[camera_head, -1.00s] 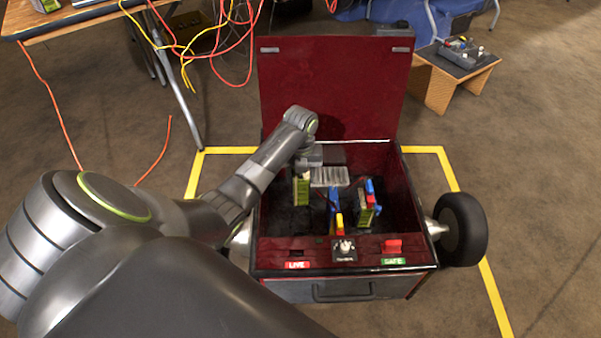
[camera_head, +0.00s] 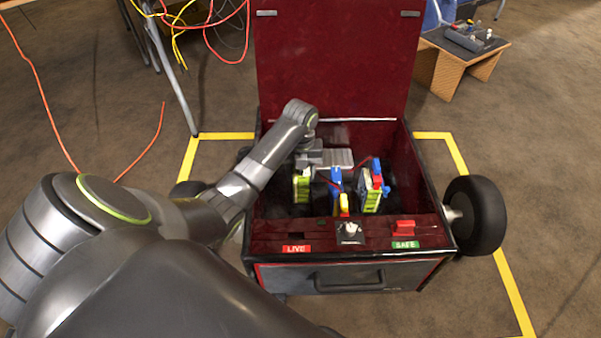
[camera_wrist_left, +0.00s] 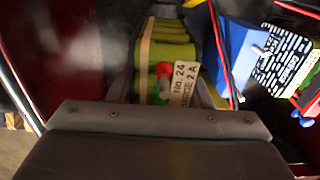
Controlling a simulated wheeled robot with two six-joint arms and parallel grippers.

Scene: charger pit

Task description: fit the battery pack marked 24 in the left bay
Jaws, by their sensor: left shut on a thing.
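The battery pack marked 24 (camera_head: 301,188) is a yellow-green block at the left side of the open red box (camera_head: 262,215). In the left wrist view the pack (camera_wrist_left: 172,45) carries a white tag (camera_wrist_left: 183,85) reading "No. 24", with a red and a green dot beside it. My left gripper (camera_head: 304,171) reaches down into the box from above and is shut on this pack. The box floor and the pack's lower end are hidden, so I cannot tell whether it is seated in the left bay. My right gripper is not in view.
A second green pack (camera_head: 370,190) with red and blue parts stands at the right in the box. Blue and yellow connectors (camera_head: 344,204) lie between the packs.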

